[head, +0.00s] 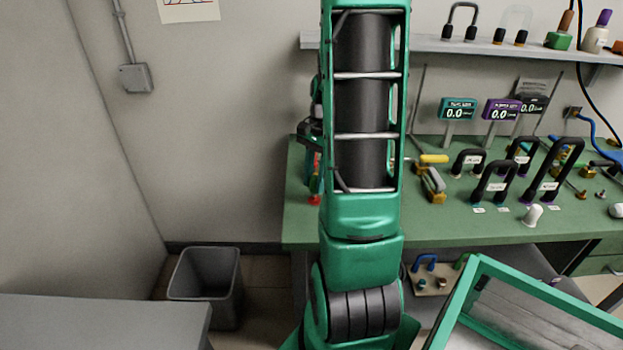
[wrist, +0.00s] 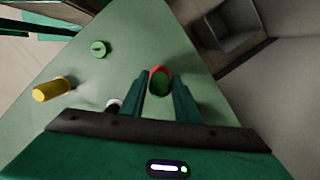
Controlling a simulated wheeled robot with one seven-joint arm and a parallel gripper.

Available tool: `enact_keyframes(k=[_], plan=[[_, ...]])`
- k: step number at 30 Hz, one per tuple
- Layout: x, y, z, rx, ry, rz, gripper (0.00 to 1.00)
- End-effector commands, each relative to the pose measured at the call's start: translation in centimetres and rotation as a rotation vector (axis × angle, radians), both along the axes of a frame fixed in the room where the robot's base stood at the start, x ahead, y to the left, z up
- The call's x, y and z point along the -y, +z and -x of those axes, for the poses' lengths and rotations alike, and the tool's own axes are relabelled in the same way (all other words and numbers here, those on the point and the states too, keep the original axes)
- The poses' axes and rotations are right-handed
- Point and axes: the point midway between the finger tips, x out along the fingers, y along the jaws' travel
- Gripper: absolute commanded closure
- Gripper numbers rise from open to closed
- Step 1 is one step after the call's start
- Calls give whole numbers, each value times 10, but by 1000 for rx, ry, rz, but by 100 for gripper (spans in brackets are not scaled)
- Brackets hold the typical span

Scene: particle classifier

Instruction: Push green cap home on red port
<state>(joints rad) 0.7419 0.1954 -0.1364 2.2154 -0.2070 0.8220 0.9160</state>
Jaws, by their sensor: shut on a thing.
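In the wrist view my gripper (wrist: 160,80) points down at the green bench top, with its two green fingers closed on a round green cap (wrist: 159,86). The red port (wrist: 158,69) shows as a red rim at the cap's far edge, between the fingertips. I cannot tell how deep the cap sits on the port. In the head view my arm hides the gripper and the cap. A small red part (head: 315,186) shows at the bench's left end, just left of my arm.
A yellow cylinder (wrist: 50,90), a green disc (wrist: 98,48) and a partly hidden white-and-black piece (wrist: 113,104) are left of my fingers. A grey bin (head: 206,283) stands on the floor. Several black handles (head: 495,182) stand on the bench's right side.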

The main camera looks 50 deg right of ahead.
Motion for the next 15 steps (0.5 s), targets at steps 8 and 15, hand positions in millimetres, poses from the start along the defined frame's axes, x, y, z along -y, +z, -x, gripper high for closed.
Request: enact_keyframes(k=[8, 15], plan=[[0, -6, 0, 0, 0, 0, 93], [0, -11, 0, -1, 0, 0, 93]])
